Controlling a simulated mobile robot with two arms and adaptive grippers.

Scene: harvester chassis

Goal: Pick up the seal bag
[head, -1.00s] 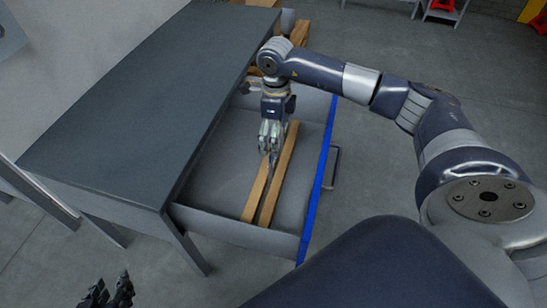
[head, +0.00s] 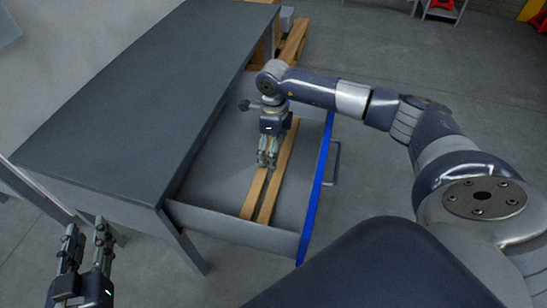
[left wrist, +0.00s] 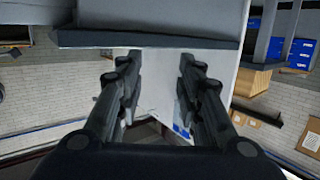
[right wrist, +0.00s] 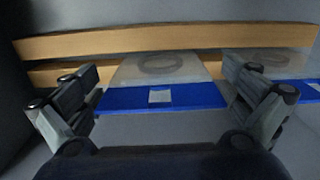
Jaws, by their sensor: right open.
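The seal bag (right wrist: 158,82) shows in the right wrist view as a clear bag with a dark ring inside and a blue strip with a white label. It lies flat in the open drawer (head: 215,195), against a wooden strip. My right gripper (head: 267,162) points down into the drawer; in the right wrist view its open fingers (right wrist: 160,78) stand on either side of this bag, with nothing held. In the head view I cannot make out the bag. My left gripper (head: 87,232) is open and empty at the lower left, outside the drawer.
A second bag with a ring (right wrist: 275,62) lies to the right in the right wrist view. Two wooden strips (head: 284,155) run along the drawer. The dark tabletop (head: 130,105) stands left of the drawer. The blue drawer front (head: 318,195) and handle face open floor.

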